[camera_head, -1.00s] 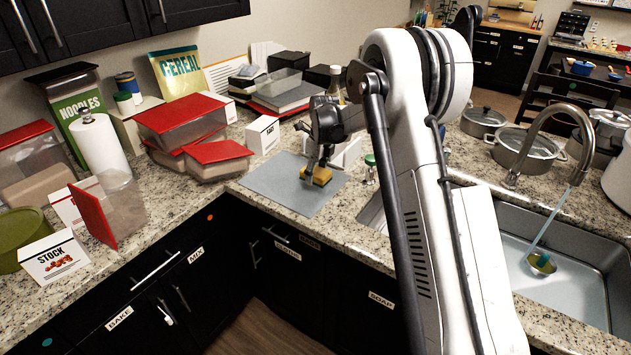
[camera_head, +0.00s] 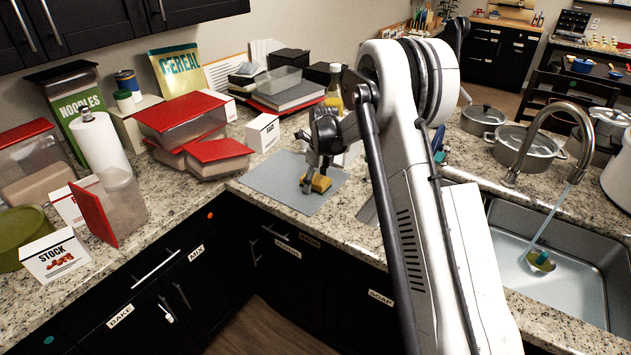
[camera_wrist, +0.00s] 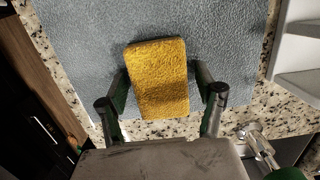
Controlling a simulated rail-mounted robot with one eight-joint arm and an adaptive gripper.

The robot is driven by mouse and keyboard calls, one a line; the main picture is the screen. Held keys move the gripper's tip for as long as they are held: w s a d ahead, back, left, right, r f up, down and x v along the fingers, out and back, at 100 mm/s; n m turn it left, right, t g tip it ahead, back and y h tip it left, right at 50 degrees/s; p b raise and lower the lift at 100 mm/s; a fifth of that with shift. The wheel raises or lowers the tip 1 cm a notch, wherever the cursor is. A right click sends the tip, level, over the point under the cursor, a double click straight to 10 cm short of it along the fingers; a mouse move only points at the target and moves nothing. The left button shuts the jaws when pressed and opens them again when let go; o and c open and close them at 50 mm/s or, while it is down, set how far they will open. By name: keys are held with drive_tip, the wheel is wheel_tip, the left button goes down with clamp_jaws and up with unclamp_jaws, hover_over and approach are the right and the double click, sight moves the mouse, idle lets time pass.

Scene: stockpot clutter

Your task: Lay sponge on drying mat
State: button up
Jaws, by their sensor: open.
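The yellow sponge (camera_head: 318,183) lies on the blue-grey drying mat (camera_head: 270,182) on the counter corner. In the wrist view the sponge (camera_wrist: 158,80) lies flat, close to the mat's near edge, and the mat (camera_wrist: 80,30) spreads out beyond it. My gripper (camera_head: 314,184) is right over the sponge. In the wrist view my gripper's fingers (camera_wrist: 160,98) stand open on either side of the sponge, with a gap showing at both sides. The sponge's near end is close to the gripper's body.
A white salt box (camera_head: 263,132) and red-lidded containers (camera_head: 216,155) stand left of and behind the mat. The sink (camera_head: 560,285) is on the right, with a tall faucet (camera_head: 535,118). The mat's left part is clear.

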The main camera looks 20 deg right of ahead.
sight(319, 180)
drive_tip(key=shift+r, duration=0.15)
wheel_tip(319, 180, up, 12)
drive_tip(key=s+b, duration=0.1)
drive_tip(key=s+a+r+n+t, duration=0.1)
drive_tip(key=s+r+n, duration=0.5)
drive_tip(key=s+r, duration=0.35)
drive_tip(key=s+a+r+n+t, duration=0.25)
drive_tip(key=s+n, duration=0.45)
drive_tip(key=s, duration=0.5)
drive_tip(key=s+a+r+n+t, duration=0.1)
drive_tip(key=s+r+n, duration=0.3)
drive_tip(key=s+n, duration=0.5)
drive_tip(key=s+f+n, duration=0.2)
drive_tip(key=s+n, duration=0.1)
drive_tip(key=s, duration=0.4)
drive_tip(key=s+f+n+t, duration=0.1)
drive_tip(key=s+f+n, duration=0.2)
drive_tip(key=s, duration=0.3)
drive_tip(key=shift+s+a+h, duration=0.3)
drive_tip(key=shift+s+h, duration=0.05)
drive_tip(key=shift+h, duration=0.05)
drive_tip(key=shift+f+t, duration=0.15)
drive_tip(key=shift+t, duration=0.1)
